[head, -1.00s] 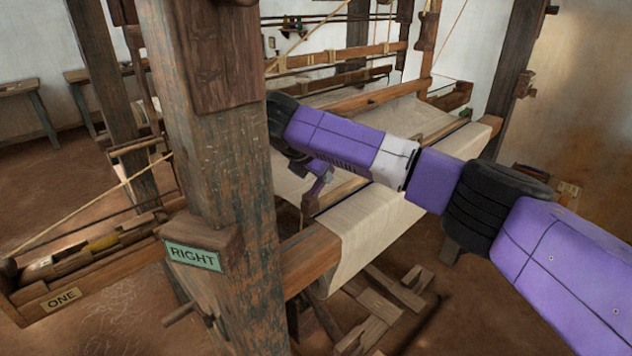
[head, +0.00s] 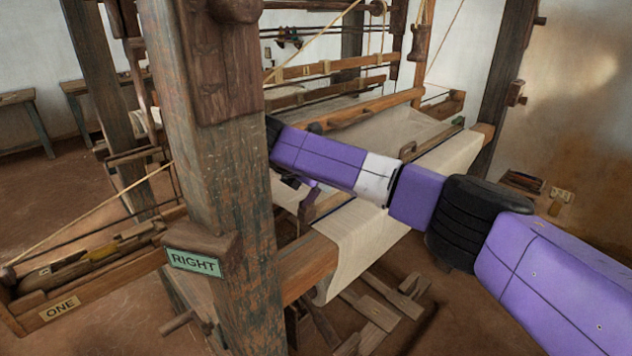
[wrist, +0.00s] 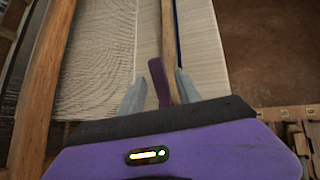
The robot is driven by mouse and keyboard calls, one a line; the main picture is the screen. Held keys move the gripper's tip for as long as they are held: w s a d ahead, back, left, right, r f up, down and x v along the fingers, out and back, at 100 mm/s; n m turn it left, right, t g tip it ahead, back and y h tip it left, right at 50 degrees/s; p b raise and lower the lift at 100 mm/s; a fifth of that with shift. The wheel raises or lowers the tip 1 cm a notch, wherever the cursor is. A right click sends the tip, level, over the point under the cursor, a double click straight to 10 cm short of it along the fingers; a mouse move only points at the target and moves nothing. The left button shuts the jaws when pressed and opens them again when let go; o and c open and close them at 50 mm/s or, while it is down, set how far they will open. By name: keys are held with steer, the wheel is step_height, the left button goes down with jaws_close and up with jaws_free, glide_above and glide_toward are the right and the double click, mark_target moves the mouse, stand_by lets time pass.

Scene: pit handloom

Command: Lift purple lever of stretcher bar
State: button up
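In the wrist view the purple lever (wrist: 158,82) stands up beside the wooden stretcher bar (wrist: 168,35), which runs lengthwise over the pale cloth (wrist: 105,50). My gripper (wrist: 159,76) is open. Its two grey fingers are apart, one on each side of the lever, with a visible gap on the left side. Whether the right finger touches the lever I cannot tell. In the head view the cloth (head: 365,230) drapes over the front beam (head: 312,265). My purple arm reaches over it, and my gripper and the lever are mostly hidden behind the arm and post.
A thick wooden post (head: 230,200) with a green RIGHT sign (head: 193,263) stands close at the left of my arm. A box marked ONE (head: 60,308) sits at lower left. In the wrist view a wooden beam (wrist: 45,85) lies left of the gripper.

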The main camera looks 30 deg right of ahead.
step_height(320, 180, up, 20)
steer(key=b, duration=0.3)
stand_by(0.4)
